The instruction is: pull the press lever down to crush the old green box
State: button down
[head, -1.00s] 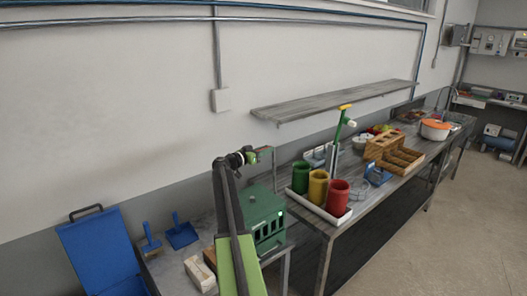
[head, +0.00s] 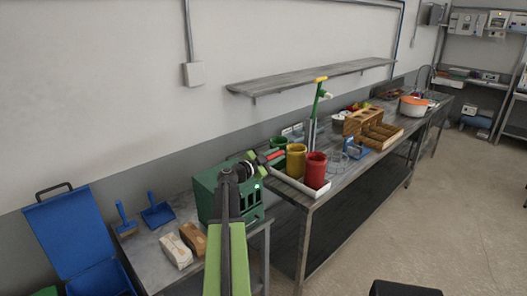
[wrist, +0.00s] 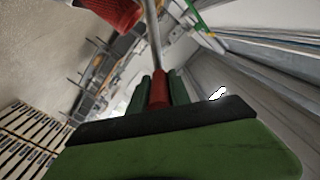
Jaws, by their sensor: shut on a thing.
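My gripper (head: 264,159) is at this handle, about level with the top of the housing. In the wrist view the green fingers of my gripper (wrist: 160,90) are shut around the red handle (wrist: 159,86), and a metal rod (wrist: 152,40) runs on from it. I cannot make out the old green box apart from the green housing.
A tan block (head: 176,250) and a brown block (head: 194,238) lie left of my arm. A shelf (head: 300,76) hangs above.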

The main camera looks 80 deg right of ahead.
jog(key=s+a+f+b, duration=0.2)
jog(key=s+f+b, duration=0.1)
jog(key=f+b, duration=0.2)
jog(key=s+a+f+m+b, duration=0.1)
jog(key=s+a+f+b, duration=0.1)
jog(key=s+f+b, duration=0.2)
notch_tip(320, 180, down, 3)
jog(key=shift+r+b, duration=0.1)
jog(key=shift+b, duration=0.6)
jog(key=shift+a, duration=0.15)
jog(key=c, duration=1.2)
grip_release()
jog(key=shift+s, duration=0.1)
